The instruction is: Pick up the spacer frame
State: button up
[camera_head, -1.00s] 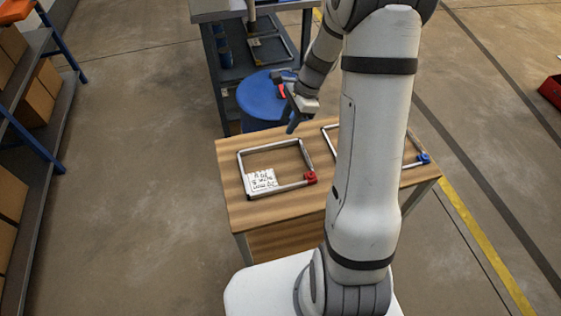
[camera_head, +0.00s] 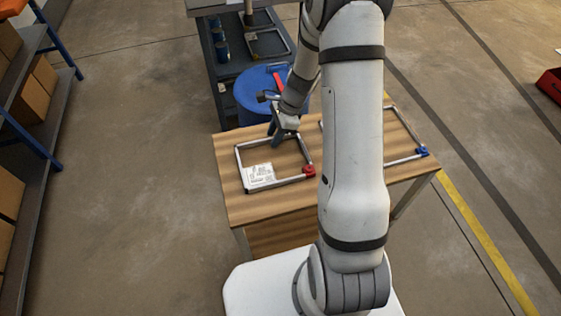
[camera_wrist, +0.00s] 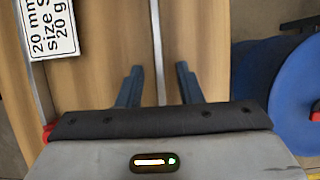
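A grey metal spacer frame (camera_head: 241,160) with a red corner piece (camera_head: 309,170) lies flat on the wooden table. A white label (camera_head: 259,174) sits at its near left corner; in the wrist view the label (camera_wrist: 50,26) partly reads "20 mm" and "20 g". A second frame (camera_head: 400,162) with a blue corner (camera_head: 421,151) lies to the right, partly hidden by my arm. My gripper (camera_head: 279,140) is at the far bar of the red-cornered frame. In the wrist view my gripper (camera_wrist: 159,84) is open, with a frame bar (camera_wrist: 157,45) running between its fingers. I cannot tell whether they touch it.
A blue round stool or drum (camera_head: 262,92) stands just behind the wooden table (camera_head: 240,212). A dark shelf cart (camera_head: 232,70) is beyond it. A rack with cardboard boxes (camera_head: 28,100) is at the left.

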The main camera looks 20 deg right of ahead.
grip_shut()
dwell(0.4)
